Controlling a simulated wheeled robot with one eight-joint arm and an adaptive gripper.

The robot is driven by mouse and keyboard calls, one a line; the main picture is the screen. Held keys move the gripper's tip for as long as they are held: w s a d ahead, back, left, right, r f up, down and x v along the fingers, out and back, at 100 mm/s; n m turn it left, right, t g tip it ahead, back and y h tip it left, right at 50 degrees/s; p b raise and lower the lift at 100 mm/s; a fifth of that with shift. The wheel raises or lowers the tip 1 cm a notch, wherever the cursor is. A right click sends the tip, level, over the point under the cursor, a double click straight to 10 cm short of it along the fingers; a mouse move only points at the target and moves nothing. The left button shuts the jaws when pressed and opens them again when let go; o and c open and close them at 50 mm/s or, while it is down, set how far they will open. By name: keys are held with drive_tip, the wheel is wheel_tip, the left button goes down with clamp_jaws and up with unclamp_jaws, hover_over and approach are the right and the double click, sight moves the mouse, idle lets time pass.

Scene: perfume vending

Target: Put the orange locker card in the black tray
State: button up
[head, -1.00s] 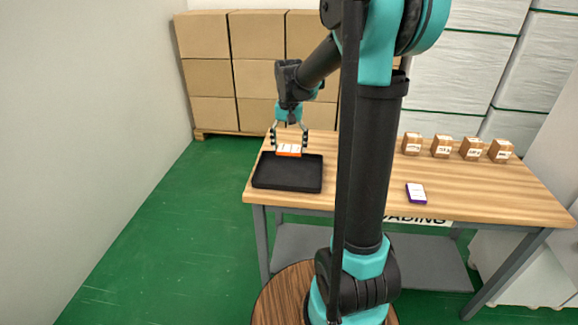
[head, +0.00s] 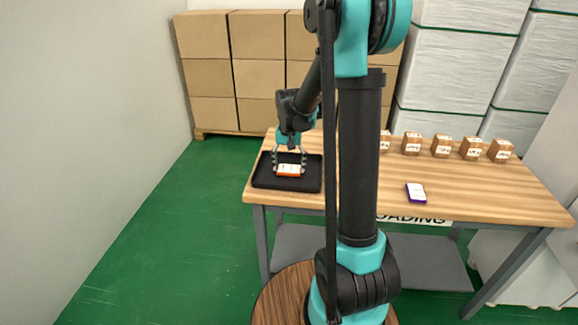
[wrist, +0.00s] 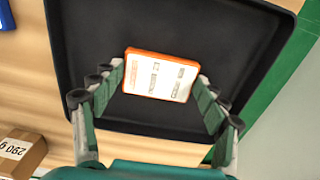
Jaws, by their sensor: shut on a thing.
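The orange locker card (head: 289,170) has a white printed face and an orange edge. My gripper (head: 289,165) is shut on it, with a finger at each side. In the wrist view the card (wrist: 160,77) lies between the fingers of my gripper (wrist: 158,88). The black tray (head: 262,181) is on the left end of the wooden table. The card is over the tray's inside, and the tray (wrist: 75,40) fills most of the wrist view behind it. I cannot tell whether the card touches the tray floor.
A purple-edged card (head: 416,193) lies on the table (head: 470,195) right of my arm. Several small labelled brown boxes (head: 442,146) stand along the back edge. Large cartons (head: 205,78) are stacked behind. The table's front middle is clear.

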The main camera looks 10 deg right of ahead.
sight(289, 169)
drive_tip(key=o, duration=1.1)
drive_tip(key=shift+f, duration=0.1)
drive_tip(key=shift+o, duration=0.2)
wheel_tip(289, 169, up, 12)
drive_tip(key=s+d+f+n+t, duration=0.1)
drive_tip(key=s+d+f+t, duration=0.1)
drive_tip(key=s+f, duration=0.4)
drive_tip(key=s+d+f+n+t, duration=0.1)
drive_tip(key=s+f, duration=0.5)
drive_tip(key=s, duration=1)
drive_tip(key=shift+s+d+f+n+t, duration=0.15)
drive_tip(key=shift+d+f+n+t, duration=0.25)
drive_tip(key=shift+n+t, duration=0.3)
drive_tip(key=shift+a, duration=0.1)
